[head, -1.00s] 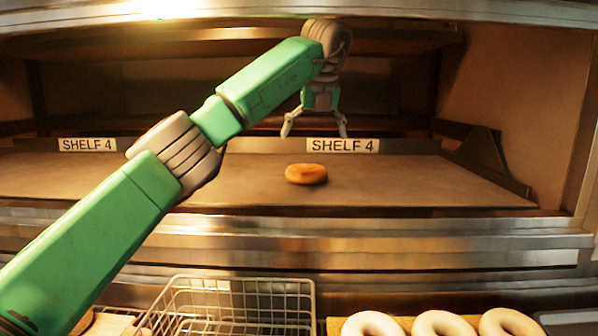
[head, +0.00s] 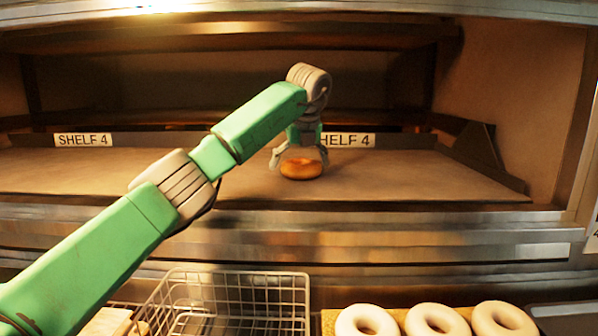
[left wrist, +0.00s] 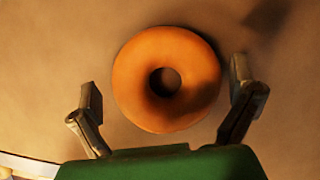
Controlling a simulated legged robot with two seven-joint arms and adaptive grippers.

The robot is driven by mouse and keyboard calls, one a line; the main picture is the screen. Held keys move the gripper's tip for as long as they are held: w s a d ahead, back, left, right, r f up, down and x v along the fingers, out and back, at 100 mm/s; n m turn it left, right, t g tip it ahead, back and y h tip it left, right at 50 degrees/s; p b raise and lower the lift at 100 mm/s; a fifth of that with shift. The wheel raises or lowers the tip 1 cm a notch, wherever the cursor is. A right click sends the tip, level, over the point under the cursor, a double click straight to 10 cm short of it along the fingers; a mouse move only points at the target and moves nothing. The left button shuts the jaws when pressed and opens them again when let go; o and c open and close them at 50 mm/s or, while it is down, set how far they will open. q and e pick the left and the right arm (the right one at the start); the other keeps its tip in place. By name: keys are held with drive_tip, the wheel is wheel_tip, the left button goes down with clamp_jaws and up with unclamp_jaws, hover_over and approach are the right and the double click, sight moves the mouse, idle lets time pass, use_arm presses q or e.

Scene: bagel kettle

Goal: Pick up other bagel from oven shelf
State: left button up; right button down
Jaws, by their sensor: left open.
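A browned bagel (head: 301,169) lies flat on the oven shelf (head: 400,178), near its middle. My left gripper (head: 299,160) is low over the shelf, with its fingers on either side of the bagel. In the left wrist view the bagel (left wrist: 166,80) shows from above with its hole, between the two open fingers of the left gripper (left wrist: 168,105). Gaps show between the bagel and both fingers there. My right gripper is not in view.
A wire basket (head: 235,300) stands below the shelf front. Several pale bagels (head: 436,319) lie to its right. Metal oven edges (head: 400,233) run below the shelf and an upright side wall bounds it at right. The shelf around the bagel is clear.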

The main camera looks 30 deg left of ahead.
use_arm(q)
drive_tip(key=shift+w+d+f, duration=0.1)
drive_tip(key=shift+d+f, duration=0.1)
drive_tip(key=shift+d, duration=0.1)
drive_tip(key=shift+d+r, duration=0.1)
drive_tip(key=shift+d, duration=0.2)
drive_tip(key=shift+a, duration=0.1)
drive_tip(key=c, duration=0.8)
drive_tip(key=shift+a, duration=0.2)
drive_tip(key=shift+c, duration=1.3)
drive_tip(key=shift+a, duration=0.2)
